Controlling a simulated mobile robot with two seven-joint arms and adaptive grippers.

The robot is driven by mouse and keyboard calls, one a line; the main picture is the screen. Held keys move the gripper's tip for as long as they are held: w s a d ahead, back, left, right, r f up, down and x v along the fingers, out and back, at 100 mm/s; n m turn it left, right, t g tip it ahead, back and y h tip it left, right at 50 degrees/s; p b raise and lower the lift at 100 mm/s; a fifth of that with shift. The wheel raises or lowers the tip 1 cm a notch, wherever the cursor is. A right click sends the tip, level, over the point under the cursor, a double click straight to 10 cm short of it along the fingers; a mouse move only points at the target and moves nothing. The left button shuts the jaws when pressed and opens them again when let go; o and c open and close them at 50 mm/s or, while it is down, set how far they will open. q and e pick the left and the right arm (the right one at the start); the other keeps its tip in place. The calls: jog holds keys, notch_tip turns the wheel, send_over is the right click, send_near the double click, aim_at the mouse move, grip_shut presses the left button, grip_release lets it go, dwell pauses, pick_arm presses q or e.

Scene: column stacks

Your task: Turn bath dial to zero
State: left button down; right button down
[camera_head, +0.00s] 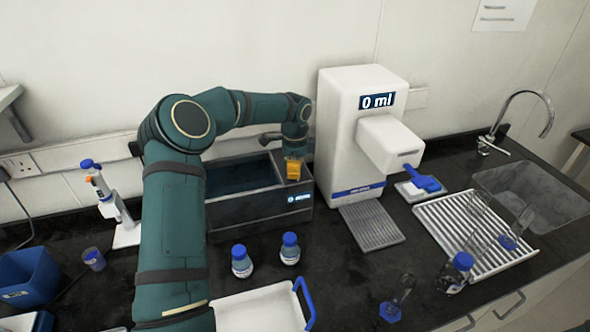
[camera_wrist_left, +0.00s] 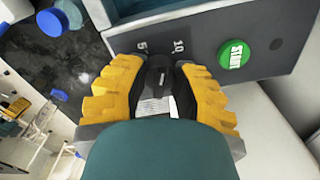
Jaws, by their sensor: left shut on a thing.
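The bath (camera_head: 250,212) is a dark grey open-topped box on the bench, with a lit label on its front. My left gripper (camera_head: 292,168) is at the top of its right-hand panel, its yellow fingers pointing down. In the left wrist view, the yellow fingers (camera_wrist_left: 158,78) are shut on the black dial (camera_wrist_left: 158,72), one on each side. Scale marks 5 and 10 show on the panel beyond the dial, and a green START button (camera_wrist_left: 234,54) sits to the right. The dial's pointer and zero mark are hidden. My right gripper is not in view.
A white dispenser (camera_head: 345,130) reading "0 ml" stands close right of the bath. Two blue-capped bottles (camera_head: 242,262) (camera_head: 290,250) stand in front of it. A pipette stand (camera_head: 108,200) is left of my arm, and a drying rack (camera_head: 470,240) and sink are at right.

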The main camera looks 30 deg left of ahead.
pick_arm(q)
jog(key=n, duration=0.6)
jog(key=shift+n+b, duration=0.3)
jog(key=shift+b, duration=0.1)
jog(key=n, duration=1)
jog(key=shift+n, duration=0.4)
jog(key=n, duration=0.5)
jog(key=shift+f, duration=0.1)
jog(key=c, duration=0.6)
grip_release()
jog(key=shift+c, duration=0.2)
